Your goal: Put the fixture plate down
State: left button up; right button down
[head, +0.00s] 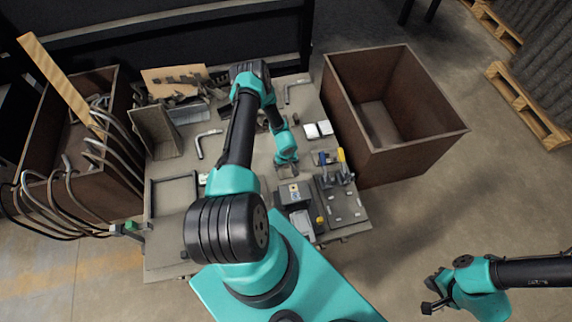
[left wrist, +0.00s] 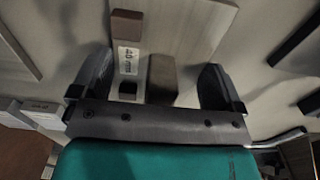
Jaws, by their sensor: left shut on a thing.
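My left gripper (head: 287,168) is low over the middle of the workbench. In the left wrist view its two fingers (left wrist: 155,85) stand wide apart, with a pale grey plate, which I take to be the fixture plate (left wrist: 195,35), in front of and between them. A brown block (left wrist: 161,78) and a white label reading "40 mm" (left wrist: 129,60) show between the fingers. In the head view the arm and gripper hide most of the plate, and I cannot tell whether it touches the bench. My right gripper (head: 431,293) is open and empty, off the bench at lower right.
The workbench (head: 170,250) carries a dark slotted plate (head: 342,205), a grey machine block (head: 295,196), white blocks (head: 318,130), hex keys (head: 205,142) and an empty frame (head: 173,192). Brown bins stand right (head: 420,140) and left (head: 105,185), the left one with cables.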

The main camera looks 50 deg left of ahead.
pick_arm(q)
jog(key=o, duration=0.8)
jog(key=shift+f, duration=0.1)
notch_tip(320, 180, up, 12)
jog(key=shift+r, duration=0.15)
dwell(0.4)
jog(key=s+d+r+m+h, duration=0.1)
jog(key=s+d+r+m, duration=0.1)
jog(key=d+r, duration=0.3)
jog(key=s+d+r+m+h, duration=0.1)
jog(key=d+r+m, duration=0.4)
jog(key=d, duration=0.7)
jog(key=s+d+r+m+h, duration=0.1)
jog(key=s+d+r+m, duration=0.2)
jog(key=d+r, duration=0.3)
jog(key=shift+s+d+r+t+h, duration=0.15)
jog(key=shift+d+t+h, duration=0.25)
jog(key=shift+d, duration=0.75)
